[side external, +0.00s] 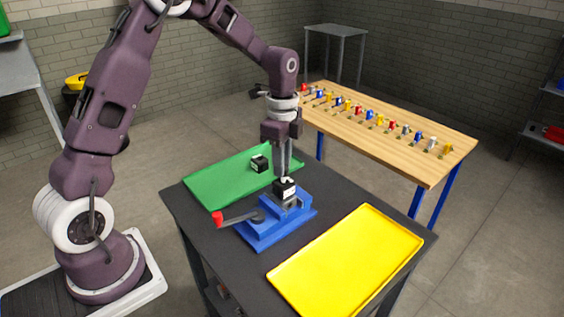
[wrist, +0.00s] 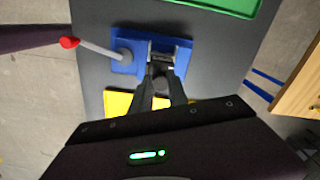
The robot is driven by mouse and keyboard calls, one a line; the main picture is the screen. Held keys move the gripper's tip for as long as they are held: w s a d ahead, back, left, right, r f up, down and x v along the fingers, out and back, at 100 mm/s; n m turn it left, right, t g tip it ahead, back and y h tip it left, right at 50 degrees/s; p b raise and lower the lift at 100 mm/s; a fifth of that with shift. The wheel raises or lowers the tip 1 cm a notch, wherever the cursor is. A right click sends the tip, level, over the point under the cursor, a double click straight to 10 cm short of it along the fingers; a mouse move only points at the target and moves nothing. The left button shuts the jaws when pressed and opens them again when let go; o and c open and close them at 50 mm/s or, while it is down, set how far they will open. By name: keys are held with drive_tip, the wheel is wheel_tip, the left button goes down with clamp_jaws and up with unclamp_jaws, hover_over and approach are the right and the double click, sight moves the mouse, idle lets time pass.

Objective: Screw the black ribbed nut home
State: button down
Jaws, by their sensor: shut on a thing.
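A blue vise (side external: 262,232) with a red-tipped handle stands on the dark table. It also shows in the wrist view (wrist: 124,68). A black piece with a white mark (side external: 285,189) sits upright at the vise's jaws. It looks like the black nut, but its ribs are too small to make out. My gripper (side external: 283,177) points straight down with its fingertips at this piece, shut on it. In the wrist view my fingertips (wrist: 161,74) meet at the vise jaws and largely hide the piece. The thread under it is hidden.
A green tray (side external: 215,188) holds another small black block (side external: 259,164). An empty yellow tray (side external: 345,262) lies at the front right. The vise handle's red knob (side external: 217,218) sticks out left. A wooden bench (side external: 400,150) behind bears a row of several coloured pieces.

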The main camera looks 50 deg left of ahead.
drive_tip(key=shift+f, duration=0.15)
drive_tip(key=shift+f, duration=0.35)
drive_tip(key=shift+f, duration=0.5)
idle(1.0)
drive_tip(key=c, duration=1.2)
unclamp_jaws()
drive_tip(key=shift+r, duration=0.1)
wheel_tip(320, 180, up, 7)
